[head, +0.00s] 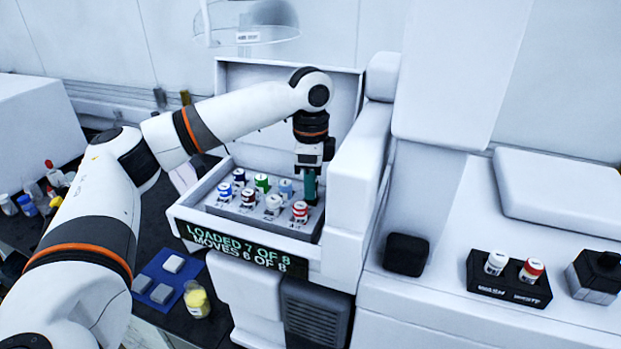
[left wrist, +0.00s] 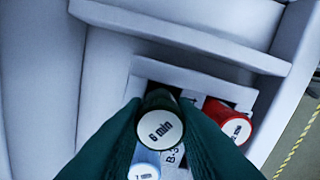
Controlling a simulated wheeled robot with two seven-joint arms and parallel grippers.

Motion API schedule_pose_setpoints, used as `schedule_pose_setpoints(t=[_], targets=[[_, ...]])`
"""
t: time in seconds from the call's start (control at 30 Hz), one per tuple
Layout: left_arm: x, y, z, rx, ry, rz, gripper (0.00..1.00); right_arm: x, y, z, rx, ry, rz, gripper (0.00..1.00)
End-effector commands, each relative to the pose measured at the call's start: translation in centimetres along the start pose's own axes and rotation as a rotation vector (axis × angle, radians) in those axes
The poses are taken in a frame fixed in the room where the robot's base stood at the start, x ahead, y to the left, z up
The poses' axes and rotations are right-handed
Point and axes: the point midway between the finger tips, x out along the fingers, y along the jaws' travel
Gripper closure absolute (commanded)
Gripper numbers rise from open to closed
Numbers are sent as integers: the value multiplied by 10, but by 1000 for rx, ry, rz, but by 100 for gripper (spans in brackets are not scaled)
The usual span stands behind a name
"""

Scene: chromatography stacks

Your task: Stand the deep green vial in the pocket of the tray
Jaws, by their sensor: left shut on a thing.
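My left gripper (head: 308,188) has teal fingers and points down over the back right corner of the tray (head: 258,222) in the open drawer. In the left wrist view, the fingers (left wrist: 160,128) are shut on the deep green vial (left wrist: 160,126), whose white top reads "6 min" and whose rim looks very dark. The fingers hide its body in the head view. The vial is over or in the tray's back right spot. I cannot tell whether its base is seated, since the pocket is hidden.
Several capped vials stand in the tray, including a red one (head: 300,212) and a light blue one (head: 285,189) close to the fingers. The drawer's front display (head: 245,250) reads "LOADED 7 OF 8, MOVES 6 OF 8". A black holder (head: 510,280) with two vials stands at right.

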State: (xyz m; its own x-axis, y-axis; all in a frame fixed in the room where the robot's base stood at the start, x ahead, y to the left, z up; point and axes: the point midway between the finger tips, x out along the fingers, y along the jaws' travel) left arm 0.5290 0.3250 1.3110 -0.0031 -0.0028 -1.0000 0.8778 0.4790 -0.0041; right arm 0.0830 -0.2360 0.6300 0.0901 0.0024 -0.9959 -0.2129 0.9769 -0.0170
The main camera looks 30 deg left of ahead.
Motion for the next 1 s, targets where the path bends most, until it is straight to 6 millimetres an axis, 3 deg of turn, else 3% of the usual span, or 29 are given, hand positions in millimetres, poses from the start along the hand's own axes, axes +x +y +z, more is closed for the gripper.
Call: schedule_pose_setpoints(t=[1.0], targets=[[13,-1,0,0,0,0,98,-4,2,2,0,-2,2,64]])
